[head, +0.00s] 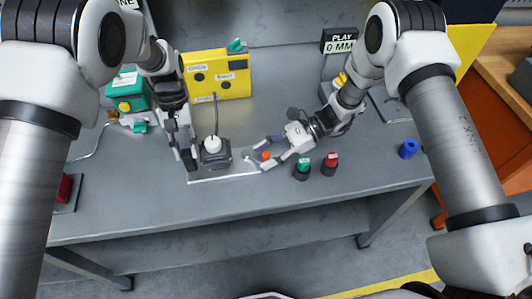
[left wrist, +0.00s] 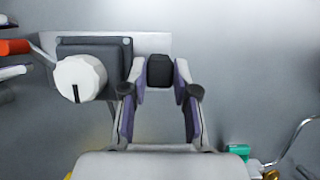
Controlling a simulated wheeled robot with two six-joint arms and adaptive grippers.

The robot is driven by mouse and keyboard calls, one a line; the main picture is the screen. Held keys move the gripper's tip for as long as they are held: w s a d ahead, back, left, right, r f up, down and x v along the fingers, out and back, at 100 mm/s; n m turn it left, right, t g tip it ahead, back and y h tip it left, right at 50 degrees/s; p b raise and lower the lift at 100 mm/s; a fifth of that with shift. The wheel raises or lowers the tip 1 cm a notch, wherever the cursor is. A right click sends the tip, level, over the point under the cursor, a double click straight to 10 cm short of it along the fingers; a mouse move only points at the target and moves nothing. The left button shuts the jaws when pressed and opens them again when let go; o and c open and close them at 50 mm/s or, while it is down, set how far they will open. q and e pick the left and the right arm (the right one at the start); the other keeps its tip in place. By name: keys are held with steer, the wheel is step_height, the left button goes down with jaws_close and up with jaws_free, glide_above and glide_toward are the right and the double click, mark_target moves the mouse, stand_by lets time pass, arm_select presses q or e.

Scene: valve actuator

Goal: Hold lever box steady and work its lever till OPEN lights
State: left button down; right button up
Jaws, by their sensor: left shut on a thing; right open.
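The lever box (head: 216,158) is a dark box with a white round knob (head: 212,144) on top, standing on a pale plate (head: 225,178). In the left wrist view the knob (left wrist: 80,79) has a black pointer mark. My left gripper (head: 187,160) is beside the box and shut on a black block (left wrist: 160,71) at the plate's end. The lever's orange-red tip (head: 265,156) sticks out on the box's right side. My right gripper (head: 260,158) is open, with its fingers around the tip; contact cannot be told. The yellow panel (head: 232,88) behind has dark round lamps and small labels.
A green and red button (head: 303,169) (head: 331,163) stand right of my right gripper. A blue ring (head: 408,149) lies farther right. A green and yellow device (head: 128,92) stands back left. A cable runs from panel to box. The front strip of the grey bench (head: 260,199) is clear.

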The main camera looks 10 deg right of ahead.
steer(key=v, duration=1.1)
steer(key=shift+w+d+r, duration=0.1)
steer(key=shift+w+d, duration=0.05)
steer(key=shift+d, duration=0.25)
steer(key=c, duration=0.4)
steer(key=shift+s+d+f+g+h, duration=0.2)
steer(key=shift+d+f+g+h, duration=0.1)
steer(key=shift+f+h, duration=0.2)
steer(key=shift+s+d+f+g+h, duration=0.2)
steer(key=shift+d+f+g+h, duration=0.15)
steer(key=shift+f, duration=0.2)
jaws_close()
steer(key=n+h, duration=0.1)
steer(key=h, duration=0.1)
steer(key=shift+w+n+g+h, duration=0.35)
steer(key=shift+w+n, duration=0.05)
steer(key=w+a+r+n+t+h, duration=0.1)
steer(key=w+a+r+n+h, duration=0.35)
steer(key=r+h, duration=0.2)
steer(key=shift+y, duration=0.55)
steer(key=x, duration=0.8)
steer(key=shift+w+d+f, duration=0.1)
steer(key=shift+f, duration=0.2)
steer(key=shift+s+a+f, duration=0.1)
steer(key=shift+s+a, duration=1.15)
steer(key=shift+a, duration=0.3)
